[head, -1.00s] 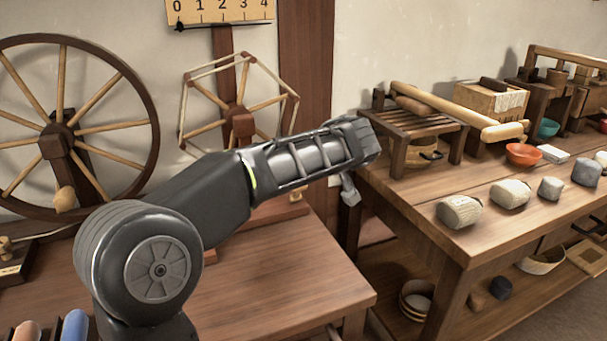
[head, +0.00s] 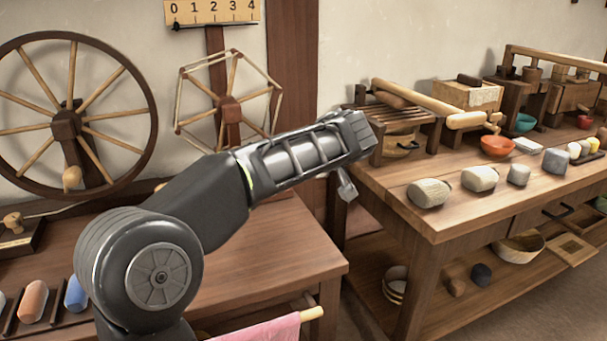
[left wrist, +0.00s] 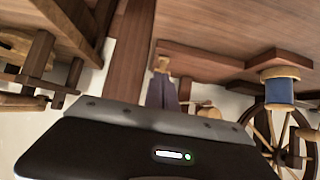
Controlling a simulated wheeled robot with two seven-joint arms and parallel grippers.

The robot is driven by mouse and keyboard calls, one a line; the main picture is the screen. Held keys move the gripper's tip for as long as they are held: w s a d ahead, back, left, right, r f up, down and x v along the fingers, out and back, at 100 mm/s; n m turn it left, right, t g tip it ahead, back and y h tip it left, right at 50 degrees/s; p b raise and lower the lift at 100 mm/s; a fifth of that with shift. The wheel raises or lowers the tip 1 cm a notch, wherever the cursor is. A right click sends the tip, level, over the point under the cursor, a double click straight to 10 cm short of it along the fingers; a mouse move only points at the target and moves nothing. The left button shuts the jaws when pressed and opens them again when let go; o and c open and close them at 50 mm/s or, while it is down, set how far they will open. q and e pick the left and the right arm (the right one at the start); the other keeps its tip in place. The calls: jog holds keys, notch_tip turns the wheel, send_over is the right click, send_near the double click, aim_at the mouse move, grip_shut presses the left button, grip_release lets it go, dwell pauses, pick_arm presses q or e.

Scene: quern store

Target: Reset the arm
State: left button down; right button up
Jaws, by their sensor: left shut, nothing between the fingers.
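My left arm reaches from the lower left across the middle of the head view. Its gripper (head: 346,187) is at the arm's far end, above the gap between the two tables, near the left edge of the right-hand table (head: 455,215). The gripper is shut and empty, and it touches nothing that I can see. The left wrist view shows the dark wrist housing in front and the narrow grey fingers (left wrist: 166,92) together beyond it. My right gripper is in neither view.
A spinning wheel (head: 67,125) and a yarn winder (head: 229,108) stand at the left table's (head: 270,240) back. The right table holds a slatted stand (head: 400,117), an orange bowl (head: 497,146) and several stones (head: 428,193). A pink cloth (head: 265,329) hangs in front.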

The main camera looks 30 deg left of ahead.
pick_arm(q)
jog(key=shift+s+d, duration=0.25)
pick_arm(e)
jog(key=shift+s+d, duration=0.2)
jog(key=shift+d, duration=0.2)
